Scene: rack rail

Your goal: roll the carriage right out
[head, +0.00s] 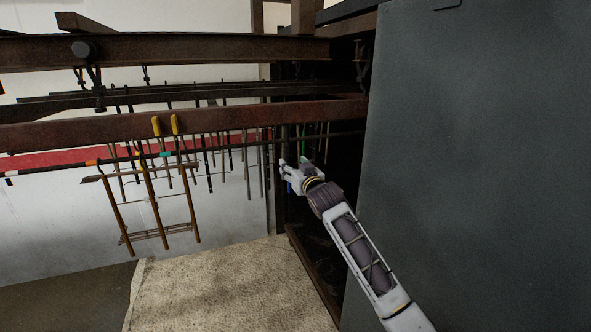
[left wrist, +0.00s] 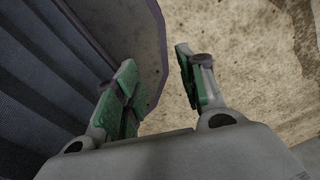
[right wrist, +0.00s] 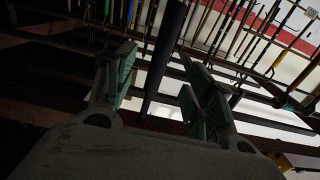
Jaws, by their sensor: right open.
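A dark rail (head: 70,167) with orange, white and green bands runs across the rack in the head view. A brown hanging frame (head: 154,203) with yellow-topped uprights hangs at the left; it looks like the carriage, though I cannot be sure. My right gripper (head: 291,172) is open at the rack's right end, well to the right of the frame. In the right wrist view a dark bar (right wrist: 165,55) shows between its fingers; I cannot tell whether they touch it. My left gripper (left wrist: 160,85) is open and empty, seen only in its wrist view.
Rusty beams (head: 180,124) cross the rack, with several thin rods hanging behind. A large grey panel (head: 480,160) fills the right side, close to my right arm. A pale speckled floor slab (head: 225,285) lies below. The space under the hanging frame is clear.

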